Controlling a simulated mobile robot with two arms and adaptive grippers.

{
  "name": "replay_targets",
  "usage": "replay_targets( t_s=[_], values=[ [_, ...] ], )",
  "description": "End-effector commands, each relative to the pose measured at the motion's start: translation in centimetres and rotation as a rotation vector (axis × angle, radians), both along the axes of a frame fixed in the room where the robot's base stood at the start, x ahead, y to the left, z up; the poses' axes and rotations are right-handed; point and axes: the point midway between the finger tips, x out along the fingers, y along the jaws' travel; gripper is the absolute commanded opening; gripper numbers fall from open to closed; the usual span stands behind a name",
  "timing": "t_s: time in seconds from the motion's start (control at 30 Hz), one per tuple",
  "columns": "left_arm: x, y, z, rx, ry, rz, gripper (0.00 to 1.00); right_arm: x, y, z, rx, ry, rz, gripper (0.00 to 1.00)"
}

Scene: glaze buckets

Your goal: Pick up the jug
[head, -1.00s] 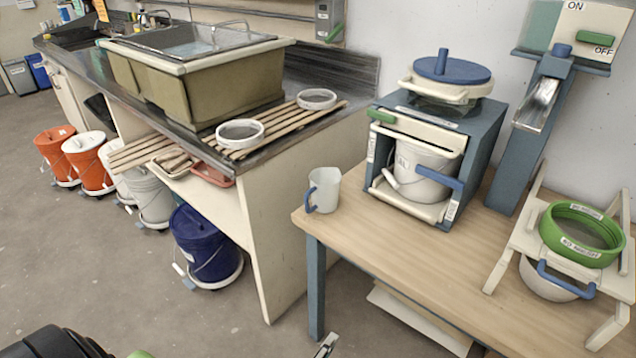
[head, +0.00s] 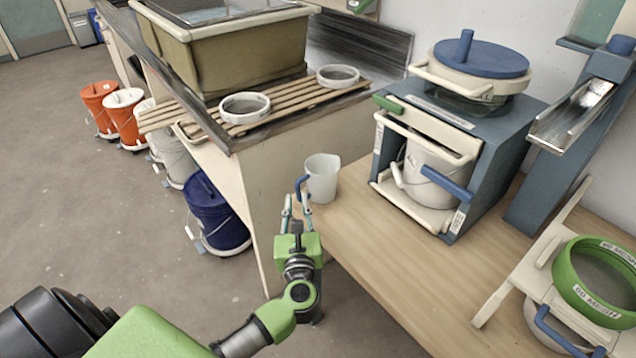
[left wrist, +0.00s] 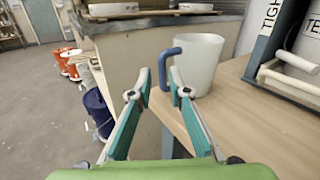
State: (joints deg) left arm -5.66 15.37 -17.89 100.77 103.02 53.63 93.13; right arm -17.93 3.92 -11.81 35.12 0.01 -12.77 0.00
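The jug (head: 322,178) is a translucent white cup with a blue handle on its left side. It stands upright near the left corner of the wooden table (head: 400,270). My left gripper (head: 296,204) is open just in front of the jug, at its handle side. In the left wrist view the jug (left wrist: 199,62) stands beyond the fingertips. Its blue handle (left wrist: 163,68) shows in the gap between the two teal fingers (left wrist: 159,90). I cannot tell whether a finger touches it. My right gripper is not in view.
A blue machine (head: 500,140) holding a white bucket (head: 430,172) stands right of the jug. A green sieve (head: 597,285) rests on a rack at the far right. The counter (head: 275,170) with a slatted rack is behind and left. The table between jug and sieve rack is clear.

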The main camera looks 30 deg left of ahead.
Motion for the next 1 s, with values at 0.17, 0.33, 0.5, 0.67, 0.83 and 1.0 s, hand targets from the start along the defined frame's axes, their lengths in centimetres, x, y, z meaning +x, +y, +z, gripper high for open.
replay_targets(
  t_s=[0.17,0.33,0.5,0.67,0.83,1.0],
  values=[
    [1.2,0.8,-0.1,0.001,0.001,0.0,0.17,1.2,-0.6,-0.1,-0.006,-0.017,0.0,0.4],
    [2.9,1.7,-0.5,0.005,-0.002,-0.001,0.17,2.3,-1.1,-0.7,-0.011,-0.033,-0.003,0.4],
    [5.0,3.0,-0.7,0.003,-0.001,-0.001,0.17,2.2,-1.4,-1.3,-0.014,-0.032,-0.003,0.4],
    [5.7,3.5,-0.8,0.001,0.002,-0.001,0.17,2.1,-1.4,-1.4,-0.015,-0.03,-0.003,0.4],
    [5.7,3.5,-0.7,0.001,0.002,-0.001,0.17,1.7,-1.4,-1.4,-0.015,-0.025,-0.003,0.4],
    [5.7,3.5,-0.7,0.0,0.001,-0.001,0.0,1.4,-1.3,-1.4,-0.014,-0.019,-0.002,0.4]
  ],
)
